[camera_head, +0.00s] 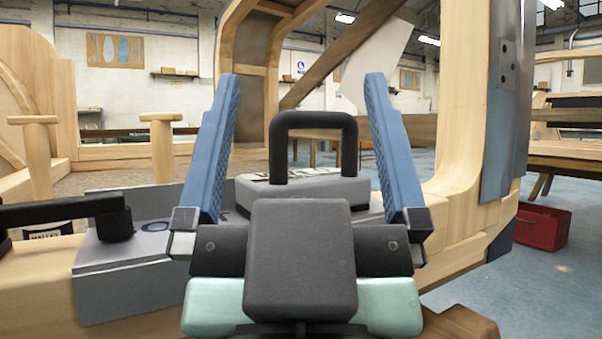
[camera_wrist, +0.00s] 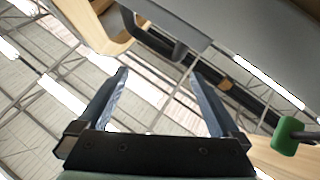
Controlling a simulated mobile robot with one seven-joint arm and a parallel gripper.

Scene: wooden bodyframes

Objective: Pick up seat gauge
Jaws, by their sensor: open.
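A grey block with dark lettering on its top and a black U-shaped handle (camera_head: 312,118) stands on the wooden beam, seen between my fingers; it is probably the seat gauge, but the lettering is not readable. My gripper (camera_head: 302,85) is open and empty, its two blue fingers spread wide and pointing up in the head view. The block appears beyond the gripper, its lower part hidden by my wrist. In the wrist view my gripper (camera_wrist: 158,72) is also open with nothing between the fingers; the block cannot be made out surely there.
A grey box (camera_head: 135,272) with a black lever (camera_head: 62,211) lies to the left. Wooden pegs (camera_head: 162,148) stand behind it. A curved wooden frame (camera_head: 462,190) rises at the right. A red crate (camera_head: 541,227) is on the floor. A green-headed tool (camera_wrist: 288,136) shows in the wrist view.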

